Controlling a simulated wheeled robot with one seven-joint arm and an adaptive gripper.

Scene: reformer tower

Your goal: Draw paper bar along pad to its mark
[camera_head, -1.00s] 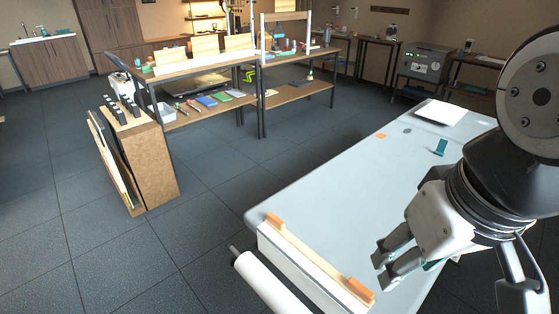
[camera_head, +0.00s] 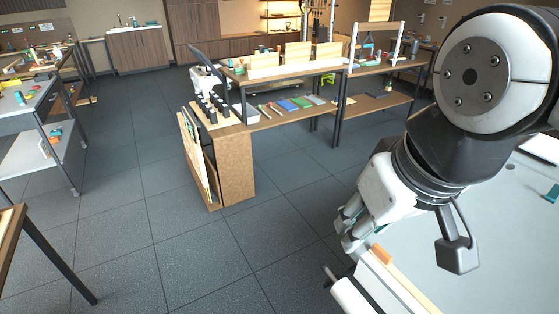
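The paper bar (camera_head: 408,283) is a pale wooden strip with an orange block (camera_head: 382,254) at its far end. It lies along the left edge of the pale grey table; its near end is cut off by the bottom of the picture. A white paper roll (camera_head: 352,295) lies beside it, lower left. My gripper (camera_head: 345,231) points down-left, just beyond and left of the bar's far orange block. It appears apart from the bar. Its two fingers show side-on, and the gap between them is unclear. I cannot make out the mark.
The pale grey table (camera_head: 500,255) fills the lower right, with a teal piece (camera_head: 552,194) and a white sheet (camera_head: 541,148) on it. A wooden cabinet (camera_head: 236,168) and a workbench (camera_head: 290,74) stand behind. A grey cart (camera_head: 36,105) stands left. The floor between is clear.

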